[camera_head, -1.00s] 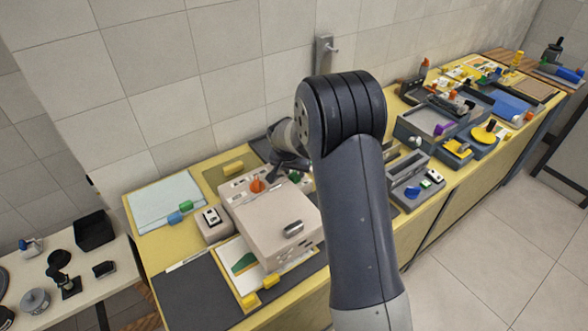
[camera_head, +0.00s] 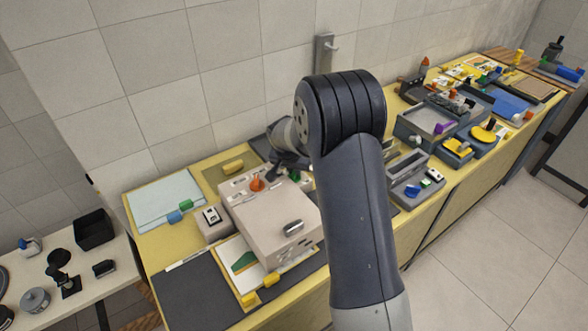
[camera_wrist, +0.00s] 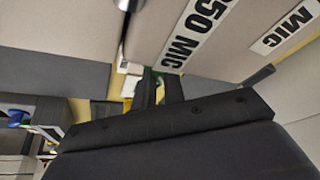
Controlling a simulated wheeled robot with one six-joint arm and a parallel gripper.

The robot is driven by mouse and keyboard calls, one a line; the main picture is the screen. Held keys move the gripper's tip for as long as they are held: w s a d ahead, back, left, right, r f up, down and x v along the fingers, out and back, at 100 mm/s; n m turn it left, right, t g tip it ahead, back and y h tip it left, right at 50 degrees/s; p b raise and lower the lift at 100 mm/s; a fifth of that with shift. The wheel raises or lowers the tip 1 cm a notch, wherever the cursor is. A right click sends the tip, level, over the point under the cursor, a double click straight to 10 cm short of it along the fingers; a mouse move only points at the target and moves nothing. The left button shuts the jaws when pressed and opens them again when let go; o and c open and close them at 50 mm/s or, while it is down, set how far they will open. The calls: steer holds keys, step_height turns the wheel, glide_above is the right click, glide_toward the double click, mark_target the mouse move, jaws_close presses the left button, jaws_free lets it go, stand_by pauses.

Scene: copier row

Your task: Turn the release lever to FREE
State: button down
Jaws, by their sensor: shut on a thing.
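A beige machine (camera_head: 270,225) stands on the yellow bench, with an orange knob (camera_head: 257,184) on top and a silver handle on its front. A small green part (camera_head: 294,176), perhaps the release lever, shows at its back right, beside my gripper (camera_head: 289,168). In the wrist view, my gripper's dark fingers (camera_wrist: 158,90) are close together at a green piece (camera_wrist: 150,73), shut on it as far as I can see. Most of that piece is hidden by the fingers. The machine's side shows printed labels ending in "50 MIC" (camera_wrist: 195,35) and "MIC". No FREE mark is readable.
A small beige box (camera_head: 213,222) with a switch sits left of the machine. Papers with yellow clips lie in front of it. Grey trays (camera_head: 432,120) and coloured parts crowd the bench to the right. A tiled wall stands close behind. My arm hides the middle of the bench.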

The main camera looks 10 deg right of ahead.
steer(key=shift+f, duration=0.15)
steer(key=m+b, duration=0.2)
steer(key=b, duration=0.2)
steer(key=shift+f+m+h, duration=0.15)
steer(key=shift+m+h, duration=0.15)
steer(key=shift+h, duration=0.1)
steer(key=shift+r+m+g+h+b, duration=0.15)
steer(key=shift+m+g+h+b, duration=0.25)
steer(key=shift+m+b, duration=0.65)
steer(key=shift+r+m+g+h+b, duration=0.2)
steer(key=shift+m+g+b, duration=0.35)
steer(key=shift+m, duration=0.8)
steer(key=c, duration=1.5)
jaws_free()
steer(key=v, duration=1)
steer(key=shift+a+r, duration=0.15)
steer(key=shift+r, duration=0.2)
